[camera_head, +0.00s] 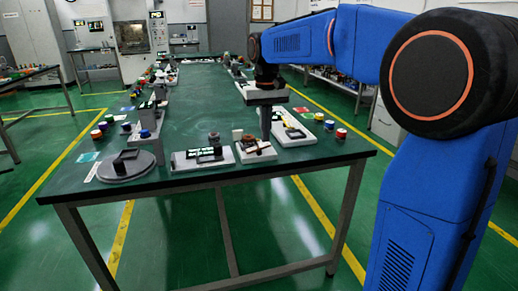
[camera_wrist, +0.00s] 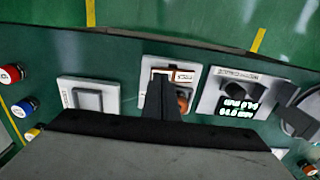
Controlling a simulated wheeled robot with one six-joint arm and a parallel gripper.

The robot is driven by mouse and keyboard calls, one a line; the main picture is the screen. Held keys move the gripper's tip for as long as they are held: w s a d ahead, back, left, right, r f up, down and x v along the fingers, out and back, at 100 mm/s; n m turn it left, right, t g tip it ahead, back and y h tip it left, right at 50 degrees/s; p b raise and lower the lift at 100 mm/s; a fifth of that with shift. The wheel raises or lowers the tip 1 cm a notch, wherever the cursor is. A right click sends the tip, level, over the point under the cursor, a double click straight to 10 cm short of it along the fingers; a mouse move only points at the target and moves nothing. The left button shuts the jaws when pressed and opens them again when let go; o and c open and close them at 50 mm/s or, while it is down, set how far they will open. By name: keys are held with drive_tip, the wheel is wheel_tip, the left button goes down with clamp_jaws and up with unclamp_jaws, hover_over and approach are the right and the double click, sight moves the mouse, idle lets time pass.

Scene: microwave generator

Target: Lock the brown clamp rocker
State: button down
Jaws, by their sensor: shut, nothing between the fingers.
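The brown clamp rocker (camera_head: 258,146) sits on a small pale base plate at the near edge of the table, partly hidden. In the wrist view, brown parts of it (camera_wrist: 183,76) show on the white plate, just right of my fingers. My gripper (camera_head: 266,134) points down at this plate from above. In the wrist view my gripper (camera_wrist: 160,82) is shut and empty, and its dark fingers cover part of the plate. I cannot tell whether the fingertips touch the rocker, or which way it is tipped.
A unit with a lit display (camera_head: 203,157) stands left of the clamp plate, and a round grey device (camera_head: 127,165) is farther left. Another white plate (camera_wrist: 90,97) stands on the clamp's other side. Coloured buttons (camera_head: 341,133) are at the right. The table's middle (camera_head: 195,105) is clear.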

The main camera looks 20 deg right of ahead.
sight(266, 145)
drive_tip(key=shift+f, duration=0.95)
idle(0.8)
drive_tip(key=shift+r, duration=3.5)
drive_tip(key=shift+s+d, duration=0.1)
drive_tip(key=shift+s, duration=0.2)
drive_tip(key=s+d+f+t, duration=0.1)
drive_tip(key=s+d+f, duration=0.15)
drive_tip(key=s, duration=0.75)
drive_tip(key=s+d+f+t, duration=0.2)
drive_tip(key=s+f, duration=0.2)
drive_tip(key=s, duration=0.5)
drive_tip(key=s+d+f+t, duration=0.1)
drive_tip(key=s+d+f, duration=0.1)
drive_tip(key=s+f, duration=1)
drive_tip(key=shift+s+d+t, duration=0.15)
drive_tip(key=shift+s+t, duration=0.25)
drive_tip(key=shift+s, duration=0.5)
